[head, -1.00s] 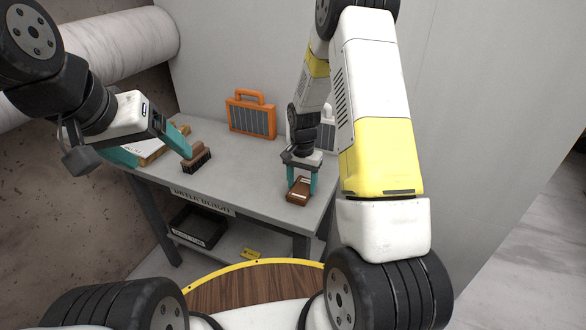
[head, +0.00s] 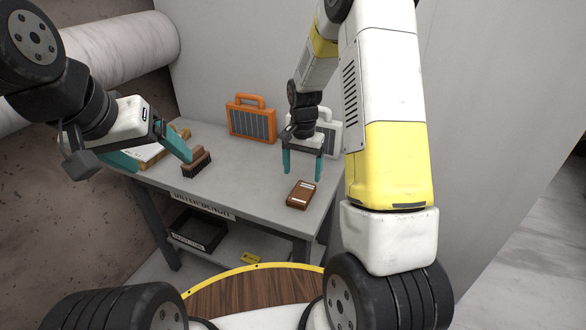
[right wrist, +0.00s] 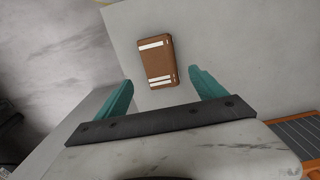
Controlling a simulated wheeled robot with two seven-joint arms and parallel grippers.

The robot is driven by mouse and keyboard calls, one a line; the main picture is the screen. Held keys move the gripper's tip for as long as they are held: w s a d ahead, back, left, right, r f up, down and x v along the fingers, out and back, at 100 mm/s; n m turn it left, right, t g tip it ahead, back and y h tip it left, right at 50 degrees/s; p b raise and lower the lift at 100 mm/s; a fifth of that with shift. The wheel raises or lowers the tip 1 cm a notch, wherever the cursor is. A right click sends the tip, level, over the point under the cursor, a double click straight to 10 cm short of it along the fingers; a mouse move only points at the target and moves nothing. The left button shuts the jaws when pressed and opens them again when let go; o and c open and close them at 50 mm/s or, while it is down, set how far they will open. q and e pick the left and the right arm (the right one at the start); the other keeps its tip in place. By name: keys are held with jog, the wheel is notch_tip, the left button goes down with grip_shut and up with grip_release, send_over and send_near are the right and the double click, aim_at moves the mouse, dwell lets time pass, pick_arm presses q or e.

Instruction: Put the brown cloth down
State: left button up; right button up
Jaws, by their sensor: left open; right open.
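The brown cloth (head: 301,194), a folded block with pale stripes, lies flat on the grey bench near its front right corner. In the right wrist view the cloth (right wrist: 157,61) lies beyond the fingertips, apart from both. My right gripper (head: 303,172) is open and empty, raised above the bench just behind the cloth; its teal fingers also show in the right wrist view (right wrist: 160,84). My left gripper (head: 162,163) is open over the left part of the bench, with one fingertip close to a brown brush (head: 197,162); I cannot tell if they touch.
An orange case (head: 251,120) and a white case (head: 328,130) stand along the wall at the back of the bench (head: 245,180). A pale board (head: 150,153) lies at the left. A dark tray (head: 198,230) sits on the lower shelf. The bench's middle is clear.

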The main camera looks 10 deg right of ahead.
jog(key=s+r+n+t, duration=0.1)
jog(key=s+r, duration=0.2)
jog(key=r, duration=0.3)
jog(key=s+r+n+t+y, duration=0.1)
jog(key=s+r, duration=0.2)
jog(key=r, duration=0.4)
jog(key=s+r+n+t, duration=0.1)
jog(key=s+r, duration=0.2)
jog(key=r, duration=0.3)
jog(key=s+a+r+n+t, duration=0.1)
jog(key=s+r+n, duration=0.1)
jog(key=s, duration=0.5)
jog(key=s+a+r+n+t+y, duration=0.1)
jog(key=s+r, duration=0.3)
jog(key=s, duration=0.4)
jog(key=shift+s+r+n+t, duration=0.15)
jog(key=shift+r+n+t, duration=0.05)
jog(key=shift+n+t, duration=0.45)
pick_arm(q)
jog(key=shift+o, duration=0.4)
pick_arm(e)
jog(key=shift+a, duration=0.1)
